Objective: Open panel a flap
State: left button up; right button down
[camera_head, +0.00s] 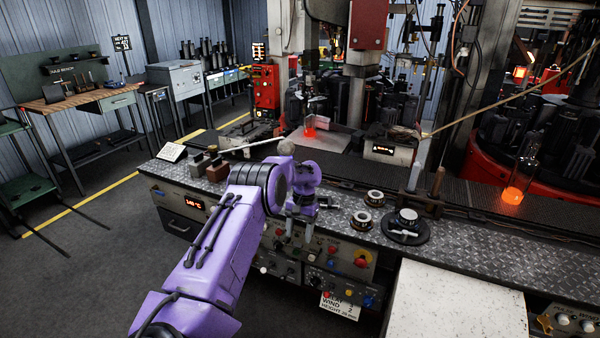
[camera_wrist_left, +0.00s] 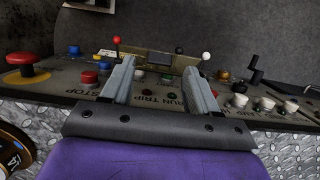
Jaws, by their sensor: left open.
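The control panel (camera_head: 325,265) on the front of the metal bench carries knobs, coloured buttons and a red stop button (camera_head: 362,258). My left gripper (camera_head: 300,234) is open and empty, pointing down in front of this panel, and partly covers it. In the left wrist view my open fingers (camera_wrist_left: 160,80) frame an olive-brown plate with a dark window (camera_wrist_left: 160,59), which may be the panel's flap; I cannot tell whether it is shut. The fingers look apart from it. Lettering reading RUN TRIP shows between and beside them. My right gripper is not in view.
Red-knobbed (camera_wrist_left: 116,40) and white-knobbed (camera_wrist_left: 206,55) levers flank the plate. The red stop button (camera_wrist_left: 26,71) sticks up at left in the wrist view. Black round moulds (camera_head: 405,222) stand on the bench top. Glowing orange glass (camera_head: 512,195) is at right.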

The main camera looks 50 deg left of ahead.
pick_arm(q)
jog(key=b+v, duration=0.1)
jog(key=v, duration=0.7)
